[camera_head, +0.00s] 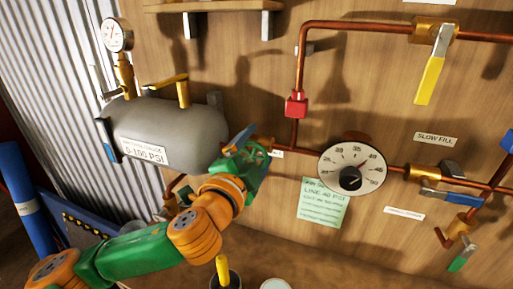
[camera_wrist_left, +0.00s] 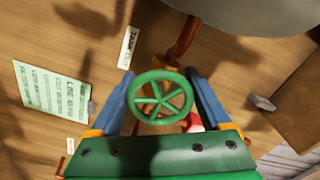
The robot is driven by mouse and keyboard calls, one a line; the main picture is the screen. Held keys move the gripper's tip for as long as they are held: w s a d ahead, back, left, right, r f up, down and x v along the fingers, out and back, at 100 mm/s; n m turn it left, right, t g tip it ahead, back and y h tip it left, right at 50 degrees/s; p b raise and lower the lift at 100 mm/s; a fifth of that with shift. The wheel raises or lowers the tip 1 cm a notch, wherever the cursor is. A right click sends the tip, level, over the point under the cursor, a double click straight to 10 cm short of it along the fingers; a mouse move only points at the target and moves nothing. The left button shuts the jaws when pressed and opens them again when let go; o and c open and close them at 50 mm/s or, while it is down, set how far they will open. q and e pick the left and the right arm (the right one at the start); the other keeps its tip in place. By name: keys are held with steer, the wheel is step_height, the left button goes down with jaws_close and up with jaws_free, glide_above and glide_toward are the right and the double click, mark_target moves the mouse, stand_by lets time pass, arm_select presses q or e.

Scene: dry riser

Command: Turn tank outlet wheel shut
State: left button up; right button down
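The tank outlet wheel is a small green spoked handwheel (camera_wrist_left: 160,97), seen face-on in the left wrist view. My left gripper (camera_wrist_left: 160,80) has its two blue fingers spread, one on each side of the wheel. The rim nearly fills the gap; I cannot tell whether the fingers touch it. In the head view my left gripper (camera_head: 246,138) is at the wall just right of the grey tank (camera_head: 180,132), and it hides most of the wheel there. The tank's underside (camera_wrist_left: 245,12) also shows in the wrist view. My right gripper is not in view.
Right of my gripper, copper pipes (camera_head: 300,70) carry a red fitting (camera_head: 296,104), a round dial (camera_head: 352,168) and several lever valves, one with a yellow handle (camera_head: 429,80). A pale green note (camera_head: 322,204) hangs below the dial. A pressure gauge (camera_head: 116,36) stands above the tank.

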arm_select(q)
steer(key=c, duration=0.4)
steer(key=shift+r, duration=0.1)
steer(key=shift+m, duration=0.3)
steer(key=m+p, duration=0.1)
steer(key=m, duration=0.1)
steer(key=shift+r+m+p, duration=0.1)
steer(key=shift+m+p, duration=0.25)
steer(key=shift+m, duration=0.05)
steer(key=shift+m+p, duration=0.75)
steer(key=shift+m, duration=0.85)
